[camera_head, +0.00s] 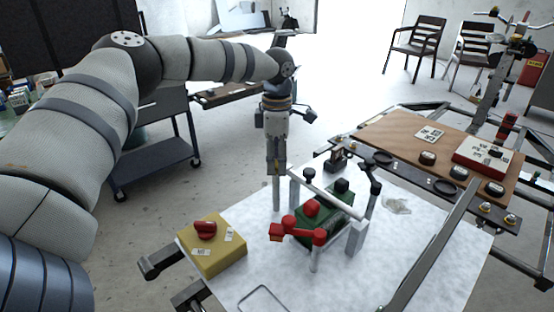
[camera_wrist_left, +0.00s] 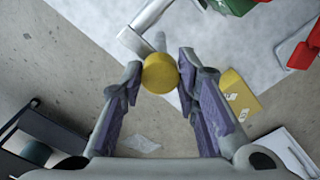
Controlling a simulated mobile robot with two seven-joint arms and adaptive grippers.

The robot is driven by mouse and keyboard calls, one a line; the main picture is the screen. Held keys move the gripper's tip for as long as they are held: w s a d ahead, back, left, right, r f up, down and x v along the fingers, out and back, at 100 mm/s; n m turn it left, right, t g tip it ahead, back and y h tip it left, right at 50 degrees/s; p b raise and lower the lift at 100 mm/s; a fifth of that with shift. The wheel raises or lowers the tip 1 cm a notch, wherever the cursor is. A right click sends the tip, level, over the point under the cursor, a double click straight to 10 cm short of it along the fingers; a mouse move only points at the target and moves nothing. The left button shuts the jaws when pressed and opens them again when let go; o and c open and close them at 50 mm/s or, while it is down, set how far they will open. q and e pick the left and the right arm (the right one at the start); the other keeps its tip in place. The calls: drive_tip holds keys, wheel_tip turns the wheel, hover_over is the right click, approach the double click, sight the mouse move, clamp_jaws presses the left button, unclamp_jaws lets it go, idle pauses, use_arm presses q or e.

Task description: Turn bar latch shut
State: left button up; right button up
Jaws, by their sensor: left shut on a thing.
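My left gripper (camera_head: 276,172) points down at the left edge of the white-topped bench. In the left wrist view its fingertips (camera_wrist_left: 158,77) are shut on a round yellow knob (camera_wrist_left: 160,73). A grey upright post (camera_head: 276,195) stands below the fingers in the head view. A white bar (camera_head: 322,193) runs slantwise over a green block (camera_head: 330,222), just right of the gripper; its end also shows in the left wrist view (camera_wrist_left: 150,14). The fingers largely hide the knob in the head view, and how it joins the bar cannot be told. My right gripper is not in view.
A red lever-like part (camera_head: 300,232) sits in front of the green block. A yellow box with a red knob (camera_head: 205,229) is at the front left. A wooden board (camera_head: 400,140) with several small fittings is at the right. The bench's front middle is mostly clear.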

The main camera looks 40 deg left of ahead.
sight(277, 163)
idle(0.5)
use_arm(q)
drive_tip(key=o, duration=1.2)
drive_tip(key=shift+c, duration=0.2)
wheel_tip(277, 163, up, 12)
